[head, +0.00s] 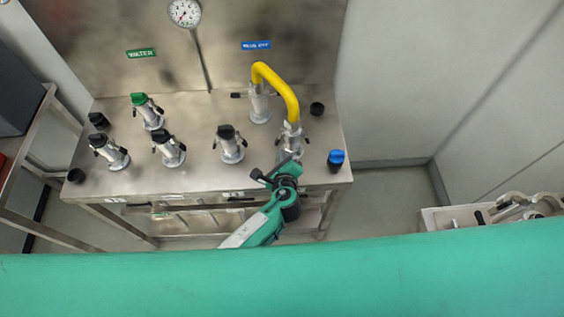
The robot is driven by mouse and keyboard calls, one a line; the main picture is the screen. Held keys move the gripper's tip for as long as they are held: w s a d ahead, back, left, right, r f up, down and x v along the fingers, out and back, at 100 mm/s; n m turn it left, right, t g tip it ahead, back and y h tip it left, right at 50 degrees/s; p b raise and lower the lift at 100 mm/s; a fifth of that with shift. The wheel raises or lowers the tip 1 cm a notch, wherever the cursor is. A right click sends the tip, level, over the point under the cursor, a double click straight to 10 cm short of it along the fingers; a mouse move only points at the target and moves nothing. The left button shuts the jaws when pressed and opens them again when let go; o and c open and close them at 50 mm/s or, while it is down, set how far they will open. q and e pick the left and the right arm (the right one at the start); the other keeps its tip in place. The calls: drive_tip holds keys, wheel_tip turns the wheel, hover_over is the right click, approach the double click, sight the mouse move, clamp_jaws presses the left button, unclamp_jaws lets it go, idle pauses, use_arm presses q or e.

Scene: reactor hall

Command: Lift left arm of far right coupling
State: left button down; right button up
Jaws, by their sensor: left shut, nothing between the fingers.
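The back right coupling (259,103) stands upright on the steel table. One end of the yellow hose (276,76) sits on its top. Its left arm (239,95) sticks out sideways to the left, roughly level. The hose's other end goes down to the front right coupling (291,138), whose lower part is partly hidden by my gripper. My left gripper (286,164) is shut and empty at the table's front edge, close in front of that front right coupling and well short of the back right one. I cannot tell whether it touches the front one. My right gripper is not in view.
Several other couplings stand to the left, one with a green cap (138,98). Loose black caps (317,108) and a blue cap (336,158) lie on the table (200,187). A gauge (184,12) is on the back panel. A crate (432,220) stands at right.

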use_arm(q)
drive_tip(key=shift+w+f+b, duration=0.3)
drive_tip(key=shift+w, duration=0.3)
drive_tip(key=shift+b+x, duration=0.5)
drive_tip(key=shift+x, duration=0.4)
drive_tip(key=shift+s+r, duration=0.1)
drive_tip(key=shift+f+b, duration=0.35)
drive_tip(key=shift+f, duration=0.3)
drive_tip(key=s+p, duration=0.1)
drive_tip(key=s, duration=0.4)
drive_tip(key=shift+s, duration=0.25)
drive_tip(key=shift+s+p, duration=0.35)
drive_tip(key=shift+s, duration=0.45)
